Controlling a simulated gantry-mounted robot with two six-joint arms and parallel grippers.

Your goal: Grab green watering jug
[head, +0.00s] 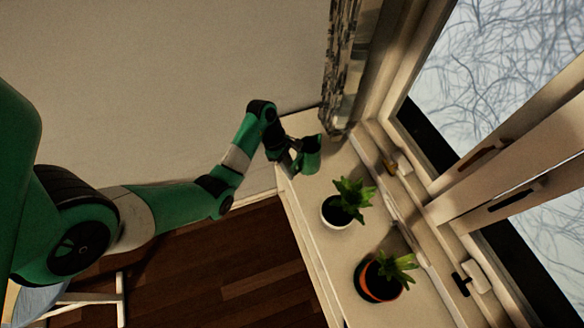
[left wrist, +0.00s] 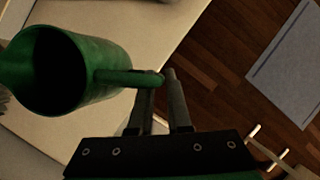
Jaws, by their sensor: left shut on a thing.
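The green watering jug (head: 309,155) is at the far end of the white windowsill (head: 310,222) in the head view. In the left wrist view the jug (left wrist: 98,72) fills the left side, with its dark open top facing the camera and its handle reaching right to the fingers. My left gripper (head: 291,160) is at the jug's left side. In the left wrist view its two fingers (left wrist: 158,88) are shut on the handle. I cannot tell whether the jug's base touches the sill. My right gripper is in neither view.
A plant in a white pot (head: 336,212) stands on the sill near the jug. A plant in an orange and dark pot (head: 378,279) stands closer. A patterned curtain (head: 345,65) and the window frame (head: 440,205) border the right side. Dark wooden floor (head: 230,265) lies left of the sill.

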